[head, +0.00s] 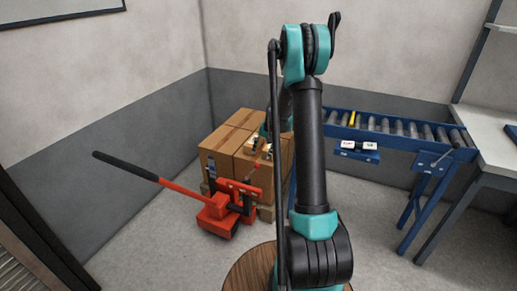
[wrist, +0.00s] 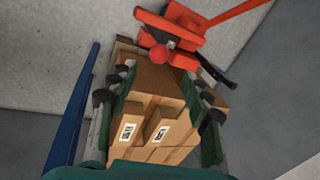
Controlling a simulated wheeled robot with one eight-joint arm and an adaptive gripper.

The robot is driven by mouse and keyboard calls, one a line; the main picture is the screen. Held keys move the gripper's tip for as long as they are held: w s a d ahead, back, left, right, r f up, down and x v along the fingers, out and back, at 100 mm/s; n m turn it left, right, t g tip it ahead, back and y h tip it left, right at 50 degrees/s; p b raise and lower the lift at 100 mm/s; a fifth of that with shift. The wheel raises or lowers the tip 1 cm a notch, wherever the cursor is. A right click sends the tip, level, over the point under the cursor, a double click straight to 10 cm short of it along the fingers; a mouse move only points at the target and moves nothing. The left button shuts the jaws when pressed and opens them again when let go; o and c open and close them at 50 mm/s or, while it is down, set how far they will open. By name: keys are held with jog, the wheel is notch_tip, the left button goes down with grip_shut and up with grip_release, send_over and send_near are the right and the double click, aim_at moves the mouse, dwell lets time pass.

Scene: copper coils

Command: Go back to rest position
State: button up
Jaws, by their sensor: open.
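My arm rises through the middle of the head view and bends over at the top. My gripper shows in the wrist view (wrist: 160,78), its two fingers apart with nothing visible between them but the boxes beyond. In the head view the gripper is mostly hidden behind my arm, near the cardboard boxes (head: 225,150). The boxes also show in the wrist view (wrist: 158,85), some with white labels, below the fingers. I cannot tell the exact gap between fingers and boxes. No copper coil is clearly visible.
A red pallet jack (head: 217,212) with a long black handle stands before the boxes, left of my arm. A blue roller conveyor (head: 440,150) and a pale table (head: 492,142) stand at right. A round wooden top (head: 248,272) is close in front. Floor is clear at left.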

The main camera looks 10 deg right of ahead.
jog(key=s+a+r+n+t+h, duration=0.1)
jog(key=s+r, duration=0.4)
jog(key=s, duration=0.5)
jog(key=s+a+r+n, duration=0.2)
jog(key=s+r, duration=0.3)
jog(key=s, duration=0.4)
jog(key=s+f+n+t+h, duration=0.1)
jog(key=s+n, duration=0.1)
jog(key=s, duration=1.6)
jog(key=shift+f, duration=0.3)
jog(key=shift+a, duration=0.15)
